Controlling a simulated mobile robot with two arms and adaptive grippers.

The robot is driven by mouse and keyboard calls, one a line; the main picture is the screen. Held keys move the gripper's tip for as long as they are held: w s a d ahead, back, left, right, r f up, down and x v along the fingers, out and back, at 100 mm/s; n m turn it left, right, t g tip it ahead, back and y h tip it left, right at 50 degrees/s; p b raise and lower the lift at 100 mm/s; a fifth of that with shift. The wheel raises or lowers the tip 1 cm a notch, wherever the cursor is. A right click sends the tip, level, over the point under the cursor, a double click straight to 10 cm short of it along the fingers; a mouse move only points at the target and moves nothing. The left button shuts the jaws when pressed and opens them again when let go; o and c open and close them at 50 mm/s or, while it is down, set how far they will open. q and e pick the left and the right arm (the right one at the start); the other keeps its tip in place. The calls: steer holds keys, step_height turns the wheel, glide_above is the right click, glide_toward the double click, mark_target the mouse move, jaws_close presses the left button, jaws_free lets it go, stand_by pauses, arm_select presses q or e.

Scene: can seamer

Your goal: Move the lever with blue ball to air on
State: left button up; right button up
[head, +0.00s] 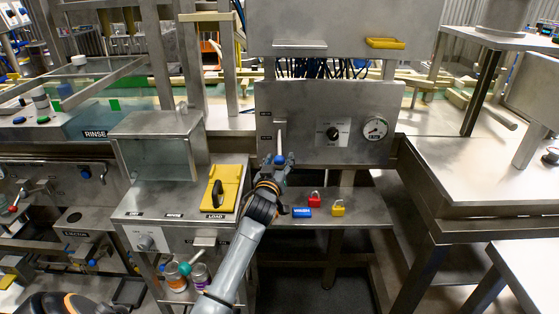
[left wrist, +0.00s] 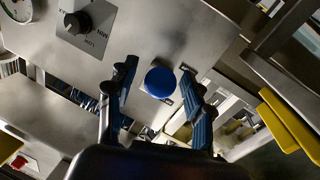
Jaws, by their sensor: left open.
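The blue ball (left wrist: 160,82) of the lever shows in the left wrist view, between the two blue-padded fingers of my left gripper (left wrist: 157,92). The fingers are open, with a visible gap on each side of the ball. In the head view my left gripper (head: 280,161) is at the lower left of the grey control panel (head: 352,106). It is just below a pale upright strip and small labels on that panel. My right gripper is not in view.
The panel carries a black rotary knob (head: 333,133) and a round gauge (head: 375,128).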

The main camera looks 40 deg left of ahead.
arm_select(q)
steer(key=shift+w+a, duration=0.1)
steer(key=shift+w, duration=0.1)
jaws_close()
